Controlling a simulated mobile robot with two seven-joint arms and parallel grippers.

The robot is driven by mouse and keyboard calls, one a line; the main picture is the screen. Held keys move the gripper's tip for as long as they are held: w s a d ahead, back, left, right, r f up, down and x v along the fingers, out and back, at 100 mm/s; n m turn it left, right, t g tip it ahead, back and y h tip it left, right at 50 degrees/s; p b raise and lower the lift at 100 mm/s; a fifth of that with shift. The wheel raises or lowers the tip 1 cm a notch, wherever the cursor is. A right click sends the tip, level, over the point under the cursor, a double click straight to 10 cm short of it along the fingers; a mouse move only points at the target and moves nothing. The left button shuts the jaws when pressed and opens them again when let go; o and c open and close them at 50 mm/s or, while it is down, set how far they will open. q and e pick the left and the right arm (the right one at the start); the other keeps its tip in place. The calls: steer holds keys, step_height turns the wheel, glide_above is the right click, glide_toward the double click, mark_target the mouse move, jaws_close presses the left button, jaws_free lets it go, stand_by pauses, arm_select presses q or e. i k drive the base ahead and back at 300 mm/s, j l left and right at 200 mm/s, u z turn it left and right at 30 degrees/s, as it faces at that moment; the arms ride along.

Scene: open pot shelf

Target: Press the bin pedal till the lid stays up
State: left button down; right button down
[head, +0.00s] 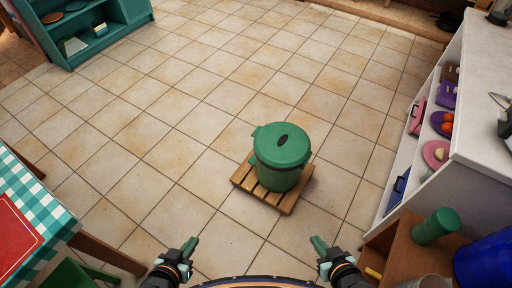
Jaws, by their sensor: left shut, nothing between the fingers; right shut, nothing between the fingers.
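A round green bin (279,172) stands upright on a slatted wooden pallet (242,184) on the tiled floor, near the middle of the head view. Its green lid (283,147) lies down on the rim and has a dark oval mark on top. Small green tabs stick out at the bin's left side; I cannot tell whether one of them is the pedal. My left gripper (192,243) is shut and empty, in front and left of the bin. My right gripper (318,242) is shut and empty, in front and right of it. Both are apart from the bin.
A table with a checked cloth (35,215) stands at the left. A white shelf unit (480,130) and a wooden surface with a green cylinder (436,226) are at the right. A teal shelf (85,30) is far left. Floor around the pallet is clear.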

mark_target(252, 160)
steer(key=i+j+z, duration=0.25)
steer(key=i+j, duration=0.2)
steer(key=i+j+z, duration=0.3)
steer(key=i+j, duration=0.15)
steer(key=i+j+z, duration=0.25)
steer(key=i+j, duration=0.15)
steer(key=j, duration=0.25)
steer(key=j+z, duration=0.15)
steer(key=j, duration=0.3)
steer(key=i+j+z, duration=0.15)
steer(key=j, duration=0.65)
steer(key=k+j+z, duration=0.1)
steer(key=j, duration=0.25)
steer(key=k+j, duration=0.1)
steer(key=j, duration=0.25)
